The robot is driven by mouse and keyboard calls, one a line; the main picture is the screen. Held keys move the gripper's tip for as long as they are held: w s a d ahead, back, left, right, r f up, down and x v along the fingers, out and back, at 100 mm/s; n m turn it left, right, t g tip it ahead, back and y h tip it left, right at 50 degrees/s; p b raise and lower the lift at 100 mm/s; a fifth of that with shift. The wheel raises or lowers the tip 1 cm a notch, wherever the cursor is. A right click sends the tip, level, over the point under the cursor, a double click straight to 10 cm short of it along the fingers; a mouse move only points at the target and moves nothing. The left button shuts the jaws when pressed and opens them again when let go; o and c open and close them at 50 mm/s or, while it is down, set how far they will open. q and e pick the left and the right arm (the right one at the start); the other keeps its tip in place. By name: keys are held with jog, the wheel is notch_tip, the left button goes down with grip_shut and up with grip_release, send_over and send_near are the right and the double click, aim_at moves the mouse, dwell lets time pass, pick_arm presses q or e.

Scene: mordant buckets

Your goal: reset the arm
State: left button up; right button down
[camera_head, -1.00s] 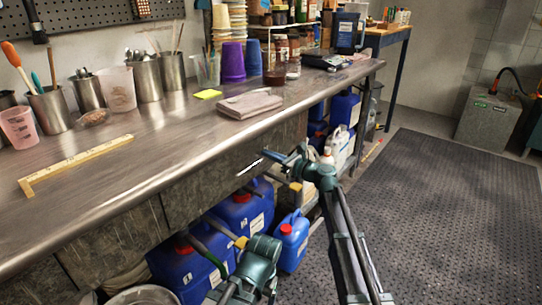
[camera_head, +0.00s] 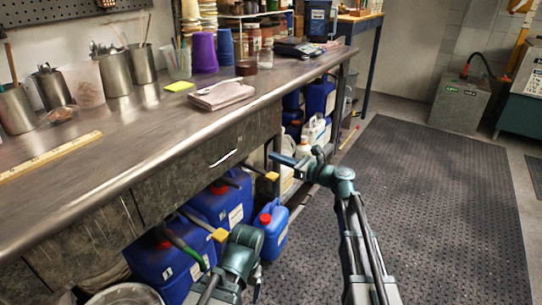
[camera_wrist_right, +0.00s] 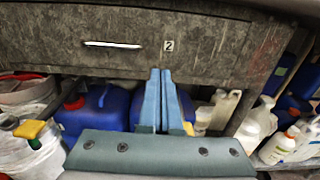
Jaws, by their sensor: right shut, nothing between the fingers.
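My right gripper (camera_head: 276,158) reaches in from the lower right, in front of the workbench (camera_head: 150,130) and below its top edge. Its two blue fingers (camera_wrist_right: 160,75) are pressed together and empty in the right wrist view, pointing at the bench's drawer front (camera_wrist_right: 200,45). My left arm (camera_head: 240,255) is low at the bottom of the head view. Its green gripper (camera_head: 187,249) shows in front of a blue jug; its finger gap cannot be made out.
Blue jugs (camera_head: 222,200) and white bottles (camera_head: 313,130) stand under the bench. The bench holds metal cups (camera_head: 140,64), a folded cloth (camera_head: 221,95) and a yellow ruler (camera_head: 50,157). Dark matting (camera_head: 430,200) lies clear to the right, with a grey box (camera_head: 460,102) beyond.

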jog(key=s+f+n+g+h, duration=0.7)
jog(key=s+f+n, duration=0.8)
jog(key=f, duration=0.1)
jog(key=s+d+f+n+g+h, duration=0.1)
jog(key=s+d+f+n+h, duration=0.25)
jog(key=s+d+n, duration=0.2)
jog(key=s+d+f+n+g+h, duration=0.2)
jog(key=s+d+n+h, duration=0.2)
jog(key=s+d, duration=0.2)
jog(key=s+a+n+h, duration=0.1)
jog(key=s+a+n, duration=0.4)
jog(key=a, duration=0.5)
notch_tip(320, 180, up, 36)
jog(key=s+p, duration=0.1)
jog(key=p, duration=3.5)
jog(key=shift+a+g, duration=0.2)
jog(key=shift+g, duration=0.2)
jog(key=shift+s+m, duration=0.1)
jog(key=shift+m, duration=0.15)
